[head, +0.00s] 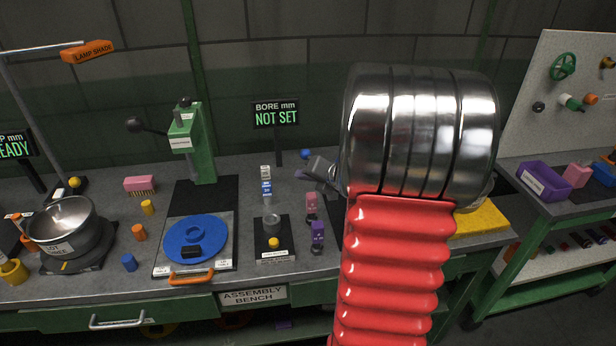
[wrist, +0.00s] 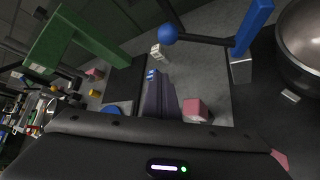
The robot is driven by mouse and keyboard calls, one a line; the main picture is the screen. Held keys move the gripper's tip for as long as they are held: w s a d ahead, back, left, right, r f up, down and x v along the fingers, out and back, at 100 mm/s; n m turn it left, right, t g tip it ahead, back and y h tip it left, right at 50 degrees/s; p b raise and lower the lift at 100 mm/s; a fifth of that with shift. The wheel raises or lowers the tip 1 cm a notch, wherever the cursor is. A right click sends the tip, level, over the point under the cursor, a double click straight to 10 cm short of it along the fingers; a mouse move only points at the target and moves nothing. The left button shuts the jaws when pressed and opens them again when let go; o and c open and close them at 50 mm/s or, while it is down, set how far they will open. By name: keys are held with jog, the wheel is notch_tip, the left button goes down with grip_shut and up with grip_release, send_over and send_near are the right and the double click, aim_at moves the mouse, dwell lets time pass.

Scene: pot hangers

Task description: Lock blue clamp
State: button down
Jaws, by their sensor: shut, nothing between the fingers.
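The blue clamp shows in the wrist view as an upright blue post (wrist: 253,28) on a grey foot, with a dark lever ending in a blue ball (wrist: 168,34). The lever points left. In the head view only its blue ball (head: 306,154) shows; my arm hides the rest. My gripper (head: 305,175) is over the bench, left of my wrist in the head view. In the wrist view its shut, empty fingers (wrist: 160,95) point towards the bench below the lever, apart from the ball.
Small white and blue labelled blocks (head: 266,187) stand near my fingertips. A green press (head: 202,145) is at left. A steel bowl (wrist: 303,45) is close right of the clamp in the wrist view.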

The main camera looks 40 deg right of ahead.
jog(key=w+d, duration=0.1)
jog(key=w+d+r, duration=0.1)
jog(key=w+d, duration=0.1)
dwell(0.6)
